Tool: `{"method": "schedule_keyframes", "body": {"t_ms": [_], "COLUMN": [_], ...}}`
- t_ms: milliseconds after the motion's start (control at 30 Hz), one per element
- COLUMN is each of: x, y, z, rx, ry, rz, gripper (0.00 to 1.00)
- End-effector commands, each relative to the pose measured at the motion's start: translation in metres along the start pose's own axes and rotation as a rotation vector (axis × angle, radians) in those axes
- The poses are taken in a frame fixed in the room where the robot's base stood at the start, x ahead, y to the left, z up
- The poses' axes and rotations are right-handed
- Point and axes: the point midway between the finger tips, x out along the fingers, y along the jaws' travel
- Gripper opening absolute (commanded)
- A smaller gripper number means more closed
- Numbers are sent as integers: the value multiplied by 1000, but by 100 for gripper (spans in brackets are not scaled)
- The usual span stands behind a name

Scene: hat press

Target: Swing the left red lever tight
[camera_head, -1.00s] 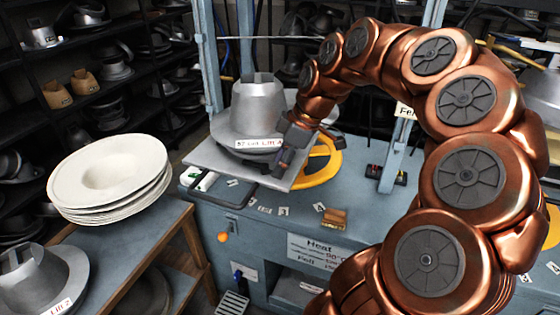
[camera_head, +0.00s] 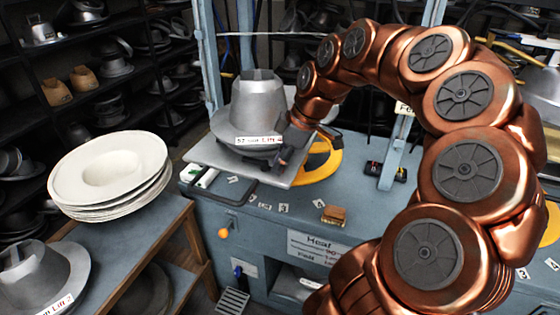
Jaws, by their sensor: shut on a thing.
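I cannot make out a red lever in this view. My gripper (camera_head: 287,158) is small and dark at the end of my copper arm, beside the right side of a grey metal hat form (camera_head: 258,105). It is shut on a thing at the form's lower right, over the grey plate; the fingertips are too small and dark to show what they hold. The form stands upright with a white label on its front. The plate (camera_head: 215,155) carries it above the blue-grey press table (camera_head: 265,225). A dark bar (camera_head: 240,198) shows at the plate's front left.
A yellow wheel (camera_head: 325,165) is partly hidden behind my arm. A stack of white felt hats (camera_head: 110,170) stands on a wooden side table to the left. A small wooden block (camera_head: 334,214) and small cards lie on the press table. A blue-grey post (camera_head: 395,150) rises right of the wheel.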

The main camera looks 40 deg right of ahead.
Motion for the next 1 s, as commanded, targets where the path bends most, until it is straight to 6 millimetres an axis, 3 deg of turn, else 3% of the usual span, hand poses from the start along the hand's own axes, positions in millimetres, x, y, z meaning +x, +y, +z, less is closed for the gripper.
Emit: {"method": "schedule_keyframes", "body": {"t_ms": [467, 1000], "x": [4, 9], "y": [-3, -18], "z": [1, -7], "rx": [66, 477], "ry": [-1, 0], "rz": [31, 204], "gripper": [0, 0]}}
